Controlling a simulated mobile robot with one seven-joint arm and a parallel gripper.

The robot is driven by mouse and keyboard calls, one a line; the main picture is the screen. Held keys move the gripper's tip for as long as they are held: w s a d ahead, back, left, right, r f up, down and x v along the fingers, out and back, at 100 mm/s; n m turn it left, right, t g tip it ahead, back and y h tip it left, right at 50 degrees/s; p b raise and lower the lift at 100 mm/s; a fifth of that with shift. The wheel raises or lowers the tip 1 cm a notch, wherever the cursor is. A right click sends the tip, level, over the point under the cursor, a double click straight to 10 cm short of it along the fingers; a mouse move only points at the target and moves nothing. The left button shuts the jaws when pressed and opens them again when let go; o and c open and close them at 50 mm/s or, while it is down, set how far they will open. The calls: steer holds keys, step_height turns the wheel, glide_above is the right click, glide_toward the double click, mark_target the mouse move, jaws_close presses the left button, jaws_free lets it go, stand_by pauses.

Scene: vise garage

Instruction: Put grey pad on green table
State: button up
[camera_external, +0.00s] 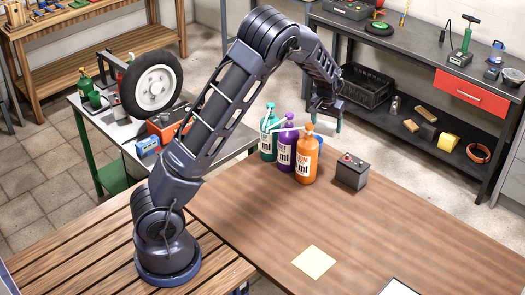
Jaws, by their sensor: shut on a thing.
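My gripper (325,112) hangs at the end of my raised arm, above the far edge of the brown table, behind the bottles. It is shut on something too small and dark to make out. Teal parts show at its tips. I cannot find a grey pad in this view. A pale yellow square pad (314,262) lies flat on the brown table near the front. A table with green legs and a grey top (120,128) stands at the left behind my arm, away from the gripper. It bears a wheel (152,83), a red box and a blue item.
The brown table (420,220) holds green, purple and orange bottles (307,158) and a dark battery (351,171). Its middle and right are mostly clear. A dark workbench (420,45) with tools and a red drawer stands behind. Part of the green-legged table is hidden by my arm.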

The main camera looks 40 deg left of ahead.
step_height(320, 180, up, 11)
steer(key=m, duration=0.3)
glide_above(337, 222)
steer(key=shift+h, duration=0.3)
steer(key=f, duration=2.5)
steer(key=shift+s, duration=0.25)
steer(key=shift+f, duration=0.1)
steer(key=o, duration=1)
